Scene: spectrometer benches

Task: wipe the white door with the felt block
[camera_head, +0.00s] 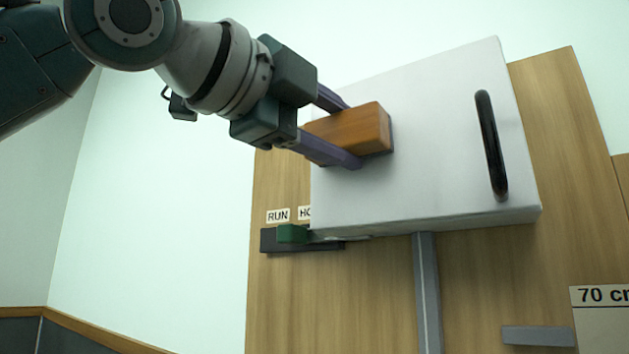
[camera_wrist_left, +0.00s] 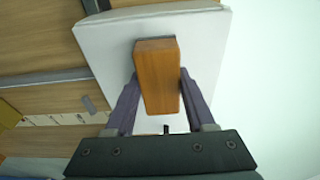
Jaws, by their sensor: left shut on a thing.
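The white door (camera_head: 430,140) is the front of a white box on a wooden panel, with a black upright handle on its right side. My left gripper (camera_head: 352,137) is shut on the felt block (camera_head: 355,128), an orange-brown wooden block with a thin dark layer at its far end. That dark end is against or very close to the upper left part of the door; contact cannot be told for sure. The left wrist view also shows the block (camera_wrist_left: 158,80) between the two fingers, in front of the white door (camera_wrist_left: 205,50). My right gripper is not in view.
The black handle (camera_head: 491,145) sticks out from the door. Below the door's left corner is a dark rail with a green slider (camera_head: 292,233) under RUN and partly hidden labels. A grey post (camera_head: 427,290) runs down below the box. A "70 cm" label (camera_head: 603,296) is at lower right.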

